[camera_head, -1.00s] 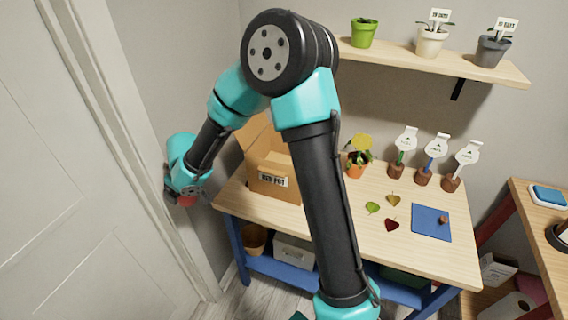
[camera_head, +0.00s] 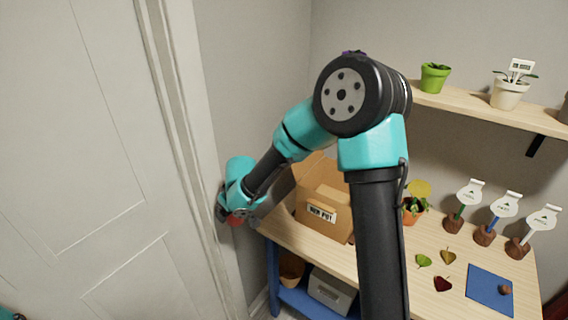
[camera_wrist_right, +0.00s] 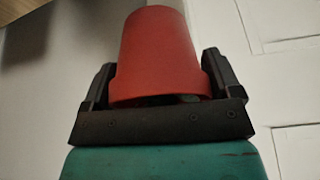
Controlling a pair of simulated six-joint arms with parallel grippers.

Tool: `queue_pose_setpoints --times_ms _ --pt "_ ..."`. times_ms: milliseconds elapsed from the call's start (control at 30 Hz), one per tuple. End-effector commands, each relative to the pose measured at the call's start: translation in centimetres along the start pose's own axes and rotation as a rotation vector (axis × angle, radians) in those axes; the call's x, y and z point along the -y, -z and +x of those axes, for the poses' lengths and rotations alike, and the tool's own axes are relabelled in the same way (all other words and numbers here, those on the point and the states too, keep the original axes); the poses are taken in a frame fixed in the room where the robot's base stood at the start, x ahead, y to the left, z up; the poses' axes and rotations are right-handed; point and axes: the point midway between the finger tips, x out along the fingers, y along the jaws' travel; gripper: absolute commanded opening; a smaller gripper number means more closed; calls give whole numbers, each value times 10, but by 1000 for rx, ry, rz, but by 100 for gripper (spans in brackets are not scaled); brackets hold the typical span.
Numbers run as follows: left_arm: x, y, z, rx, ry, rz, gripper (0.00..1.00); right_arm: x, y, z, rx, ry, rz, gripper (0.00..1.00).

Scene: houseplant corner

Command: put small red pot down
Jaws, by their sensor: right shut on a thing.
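The small red pot (camera_head: 236,220) is in my right gripper (camera_head: 229,213), which is near the white door frame, left of the table's left end. Only a little of the pot shows in the head view. In the right wrist view the red pot (camera_wrist_right: 155,50) sits between both fingers (camera_wrist_right: 157,72), and the gripper is shut on it. The pot's underside and what lies below it are hidden. My left gripper is not in view; only a teal bit of an arm shows at the bottom left corner of the head view.
A wooden table (camera_head: 395,243) holds an open cardboard box (camera_head: 318,212) with a label, a potted plant (camera_head: 413,208), several leaves, a blue mat (camera_head: 482,287) and tagged stakes. A white door (camera_head: 90,170) stands left. My right arm hides part of the tabletop.

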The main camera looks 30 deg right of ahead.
Motion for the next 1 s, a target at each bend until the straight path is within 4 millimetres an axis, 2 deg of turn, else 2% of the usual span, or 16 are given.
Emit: queue_pose_setpoints --times_ms 267,800,1000 --pt "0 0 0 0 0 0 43 0 0 0 8 -16 43 55" --pt "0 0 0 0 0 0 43 1 -1 1 19 -190 459 55" --pt "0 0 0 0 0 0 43 0 0 0 2 -226 543 55"
